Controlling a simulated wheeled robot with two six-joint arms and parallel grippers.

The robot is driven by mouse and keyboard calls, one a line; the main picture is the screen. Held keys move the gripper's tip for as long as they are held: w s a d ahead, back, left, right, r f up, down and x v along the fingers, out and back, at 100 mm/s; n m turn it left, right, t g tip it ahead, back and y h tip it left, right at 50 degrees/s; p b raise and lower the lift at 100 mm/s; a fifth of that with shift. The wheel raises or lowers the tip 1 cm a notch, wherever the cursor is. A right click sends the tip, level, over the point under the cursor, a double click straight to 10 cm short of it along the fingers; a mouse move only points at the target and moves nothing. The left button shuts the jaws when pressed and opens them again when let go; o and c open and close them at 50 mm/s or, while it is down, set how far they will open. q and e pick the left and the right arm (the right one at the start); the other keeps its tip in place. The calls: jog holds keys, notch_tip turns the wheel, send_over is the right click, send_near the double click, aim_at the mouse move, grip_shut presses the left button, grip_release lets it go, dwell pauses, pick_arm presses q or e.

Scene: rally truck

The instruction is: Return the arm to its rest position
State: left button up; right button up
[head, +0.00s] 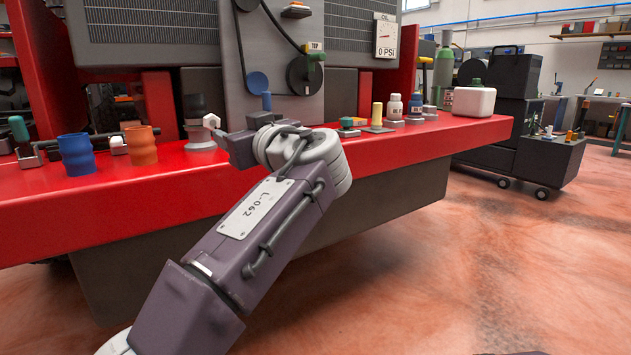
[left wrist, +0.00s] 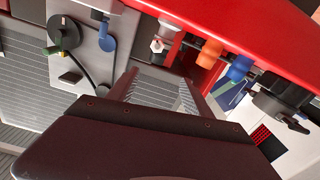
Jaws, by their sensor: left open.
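My left arm (head: 255,225), marked L-062, reaches up from the bottom of the head view to the front of the red bench. My left gripper (head: 236,145) is at its end, just over the bench edge, pointing left and away. In the left wrist view its two fingers (left wrist: 158,90) stand apart with nothing between them; a grey ribbed panel shows behind the gap. In the head view the wrist hides part of the bench top. My right gripper is not in view.
The red bench (head: 195,180) holds a blue sleeve (head: 76,155), an orange sleeve (head: 141,145), a grey-and-black fitting (head: 198,130), small bottles (head: 395,106) and a white canister (head: 473,101). A black wheeled cart (head: 525,155) stands at the right. The floor (head: 440,265) in front is clear.

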pick_arm(q)
jog(key=w+a+n+g+y+p, duration=0.1)
jog(key=a+g+p, duration=0.2)
jog(key=a+p, duration=0.55)
jog(key=s+a+f+m+g+h+p, duration=0.1)
jog(key=s+a+f+g+h, duration=0.1)
jog(key=f, duration=0.5)
jog(key=s+a+f+m+g+h+p, duration=0.1)
jog(key=s+a+f+m+g+p, duration=0.15)
jog(key=f, duration=0.45)
jog(key=s+a+f+m+g+h, duration=0.1)
jog(key=s+a+f+g+h, duration=0.1)
jog(key=f, duration=0.5)
jog(key=s+d+f+m+g+h+p, duration=0.1)
jog(key=s+d+f+m+g+h, duration=0.3)
jog(key=s+f, duration=0.6)
jog(key=s+d+f+g+h+p, duration=0.1)
jog(key=s+d+f+h, duration=0.2)
jog(key=s+d+f, duration=0.45)
notch_tip(320, 180, up, 36)
jog(key=a+p, duration=0.1)
jog(key=p, duration=3.7)
jog(key=shift+s+a+r+m+t, duration=0.25)
jog(key=shift+s+m+t, duration=0.1)
jog(key=shift+s+m, duration=0.1)
